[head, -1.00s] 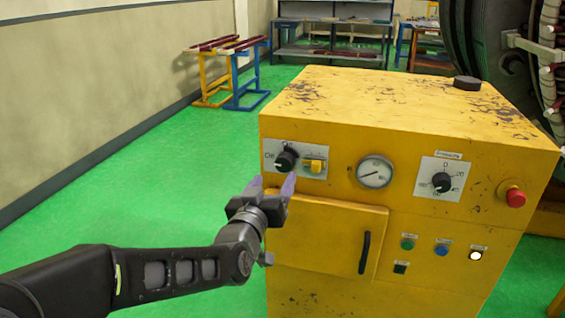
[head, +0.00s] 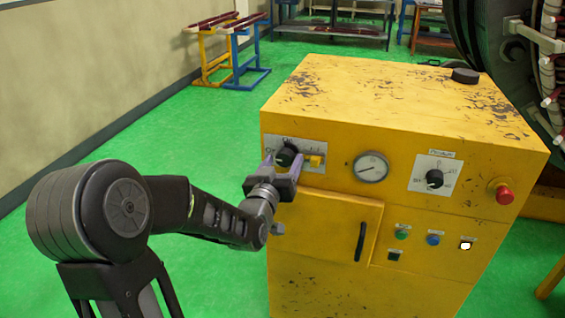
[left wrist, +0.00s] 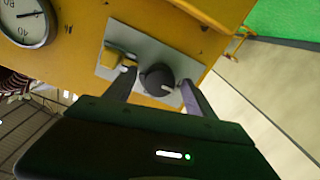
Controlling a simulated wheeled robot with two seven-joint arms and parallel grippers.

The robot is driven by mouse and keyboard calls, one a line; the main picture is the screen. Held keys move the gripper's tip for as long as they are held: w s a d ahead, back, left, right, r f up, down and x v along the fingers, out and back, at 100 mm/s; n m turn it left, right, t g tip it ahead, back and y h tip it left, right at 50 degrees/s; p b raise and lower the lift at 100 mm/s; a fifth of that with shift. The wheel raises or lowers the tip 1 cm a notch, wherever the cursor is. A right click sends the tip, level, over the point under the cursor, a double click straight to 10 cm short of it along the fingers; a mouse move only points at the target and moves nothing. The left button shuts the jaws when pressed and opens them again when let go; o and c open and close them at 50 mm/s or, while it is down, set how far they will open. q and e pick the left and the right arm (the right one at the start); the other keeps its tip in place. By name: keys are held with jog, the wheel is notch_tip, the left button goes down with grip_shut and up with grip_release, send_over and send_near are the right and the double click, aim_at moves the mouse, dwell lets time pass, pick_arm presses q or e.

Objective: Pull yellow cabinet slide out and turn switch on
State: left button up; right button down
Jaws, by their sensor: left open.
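The yellow cabinet (head: 330,265) stands in front of me. On its upper left is a grey plate with a round black switch knob (head: 286,156) and a small yellow slide (head: 315,160) to the right of it. My left gripper (head: 283,163) is open at this plate. In the left wrist view its two fingers lie on either side of the black knob (left wrist: 158,79), with one fingertip close to the yellow slide (left wrist: 110,59). I cannot tell whether the fingers touch the knob. My right gripper is not in view.
The cabinet front also has a gauge (head: 371,167), a second black dial (head: 434,179), a red button (head: 503,193), several small buttons, and a door with a black handle (head: 361,241). Green floor (head: 150,135) is free on the left.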

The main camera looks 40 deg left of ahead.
pick_arm(q)
jog(key=shift+c, duration=0.3)
jog(key=c, duration=1.3)
jog(key=shift+f+m+b, duration=0.1)
jog(key=shift+m+b, duration=1.15)
jog(key=shift+m, duration=0.35)
jog(key=m+b, duration=0.2)
jog(key=m, duration=0.2)
jog(key=shift+m, duration=0.3)
jog(key=m+b, duration=0.1)
jog(key=m, duration=0.4)
jog(key=shift+b, duration=0.3)
jog(key=m, duration=0.5)
jog(key=shift+b, duration=0.3)
